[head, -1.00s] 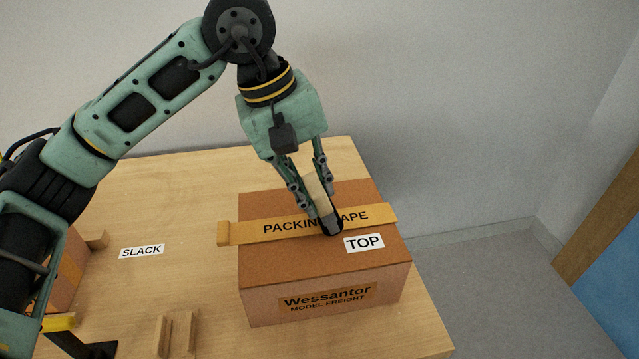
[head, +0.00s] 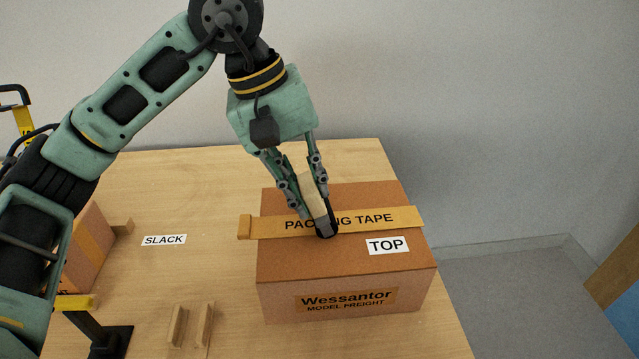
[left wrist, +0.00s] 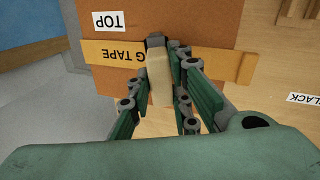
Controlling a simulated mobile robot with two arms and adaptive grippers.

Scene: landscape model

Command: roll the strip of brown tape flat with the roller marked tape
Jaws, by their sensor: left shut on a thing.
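The brown strip of tape (head: 385,219), printed PACKING TAPE, lies across the top of the cardboard box (head: 345,256). Its left end sticks out past the box's left edge and ends in a small block. My left gripper (head: 304,185) is shut on the pale handle of a roller (head: 318,205). The roller tilts, with its dark head down at the tape, covering part of the word PACKING. I cannot see any marking on the roller. In the left wrist view the roller (left wrist: 158,78) stands between the fingers, its head over the tape (left wrist: 110,52). My right gripper is not in view.
A TOP label (head: 387,246) lies on the box beside the tape. A SLACK label (head: 164,240) and wooden rails (head: 204,325) are on the table (head: 215,185). Another box (head: 92,245) stands at left, partly behind my arm. A black stand (head: 105,340) is at front left.

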